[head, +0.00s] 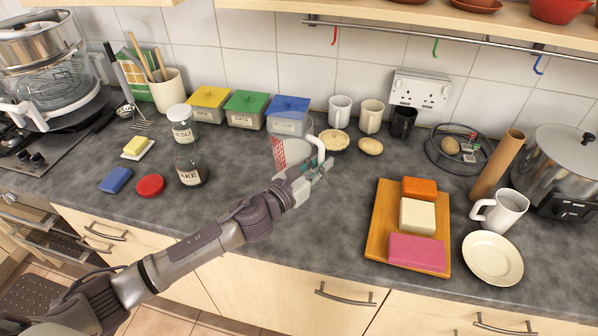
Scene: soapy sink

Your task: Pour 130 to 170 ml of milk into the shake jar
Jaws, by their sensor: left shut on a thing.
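The shake jar (190,168), a clear glass jar with a label ending in "AKE", stands open on the left of the worktop. A red round lid (150,185) lies to its left. My left gripper (322,170) is shut on the white handle of a clear measuring jug (280,152) with red markings. The jug is upright at the middle of the worktop, right of the jar; whether it touches the worktop is unclear. My gripper partly hides it, and I cannot tell its contents. A white jug (501,211) stands at the right. My right gripper is not in view.
Another labelled jar (181,128) stands just behind the shake jar. Yellow, green and blue-lidded boxes (245,110) and several mugs line the wall. A wooden board (377,235) with coloured blocks lies right of my gripper, near a plate (493,259).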

